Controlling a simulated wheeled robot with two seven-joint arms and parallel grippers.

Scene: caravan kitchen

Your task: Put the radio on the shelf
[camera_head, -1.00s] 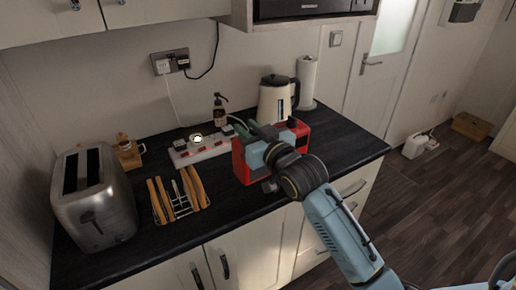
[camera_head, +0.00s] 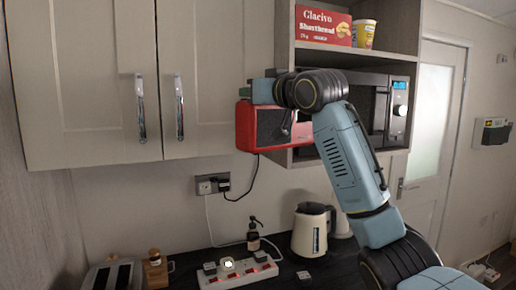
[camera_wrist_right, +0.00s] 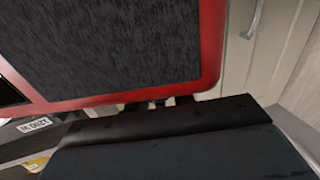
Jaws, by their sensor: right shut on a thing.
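The red radio (camera_head: 246,128) with a dark speaker front is held up in the head view, in front of the right cupboard door and the left edge of the shelf unit. My right gripper (camera_head: 264,92) is shut on its top; the wrist partly covers the radio. In the right wrist view the radio (camera_wrist_right: 115,45) fills the top, close against the dark gripper. The shelf (camera_head: 390,54) is the open compartment above the microwave, higher than the radio and to its right. My left gripper is not in view.
A red shortbread box (camera_head: 323,27) and a yellow tub (camera_head: 364,33) stand on the shelf. The microwave (camera_head: 397,107) is below. Cupboard doors (camera_head: 85,80) are left.

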